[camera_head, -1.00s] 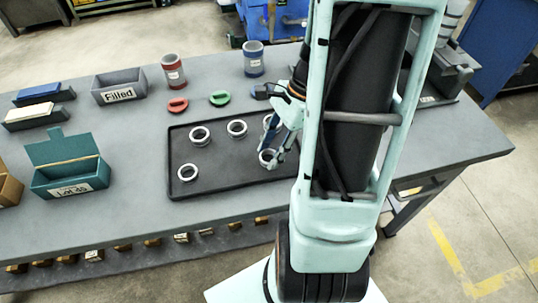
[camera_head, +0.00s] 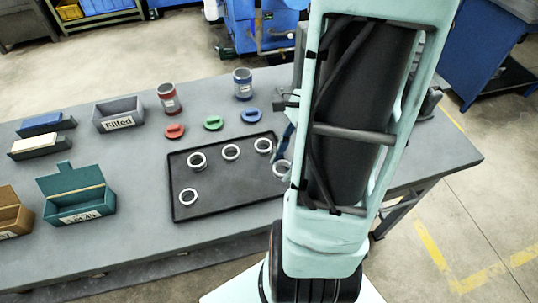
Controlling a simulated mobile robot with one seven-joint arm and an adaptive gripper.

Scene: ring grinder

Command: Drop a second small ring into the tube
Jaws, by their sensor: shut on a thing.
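My gripper (camera_head: 283,155) shows only in part at the left edge of my arm, which hides the rest. It is shut on a light grey ring (camera_head: 282,169) over the right end of the dark tray (camera_head: 228,201). Several other rings lie in the tray: one at the front left (camera_head: 189,197), one at the back left (camera_head: 197,161), one at the back middle (camera_head: 231,152) and one at the back right (camera_head: 263,145). A red-banded tube (camera_head: 169,98) and a blue-banded tube (camera_head: 243,84) stand upright behind the tray.
Red (camera_head: 174,131), green (camera_head: 213,122) and blue (camera_head: 251,115) caps lie between tubes and tray. A grey "Filled" bin (camera_head: 119,116), a teal box (camera_head: 76,196) and a brown box (camera_head: 12,219) stand left. My arm covers the table's right part.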

